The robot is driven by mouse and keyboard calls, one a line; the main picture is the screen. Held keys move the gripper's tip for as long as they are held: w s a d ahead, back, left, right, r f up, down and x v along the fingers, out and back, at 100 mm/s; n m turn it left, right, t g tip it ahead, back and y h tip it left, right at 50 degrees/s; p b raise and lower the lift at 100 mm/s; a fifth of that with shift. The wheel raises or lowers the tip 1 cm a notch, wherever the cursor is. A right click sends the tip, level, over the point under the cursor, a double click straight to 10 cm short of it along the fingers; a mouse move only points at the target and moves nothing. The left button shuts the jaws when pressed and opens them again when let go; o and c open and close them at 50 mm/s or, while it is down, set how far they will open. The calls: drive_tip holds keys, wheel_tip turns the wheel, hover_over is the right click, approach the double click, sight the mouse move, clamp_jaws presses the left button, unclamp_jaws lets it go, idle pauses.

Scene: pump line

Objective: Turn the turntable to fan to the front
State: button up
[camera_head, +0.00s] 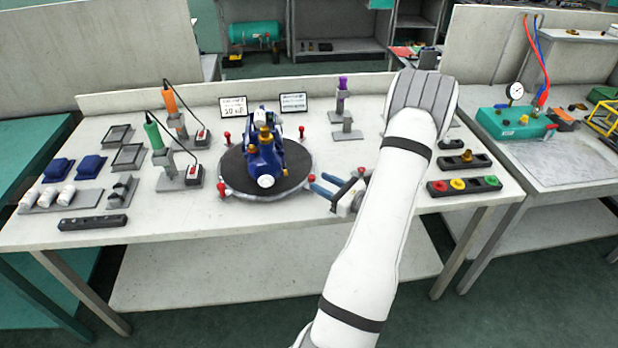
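The turntable (233,178) is a round dark disc with a pale rim and several red knobs around its edge. A blue pump (262,160) with brass fittings stands on it, with a white round end facing the table's front. A dark part of the pump lies toward the back; I cannot tell clearly which part is the fan. My gripper (317,182) is low at the turntable's right front edge, its two blue-tipped fingers apart. A red knob (311,178) is at the fingertips; I cannot tell whether they touch. My arm hides part of the gripper's wrist.
Orange (170,98) and green (153,132) handled tools stand left of the turntable. Trays, blue blocks and white cylinders (68,193) lie further left. A button box (464,186) lies at the right. Bare tabletop lies in front of the turntable.

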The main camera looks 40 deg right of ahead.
sight(311, 176)
drive_tip(key=shift+x, duration=2.35)
drive_tip(key=shift+a, duration=0.1)
clamp_jaws()
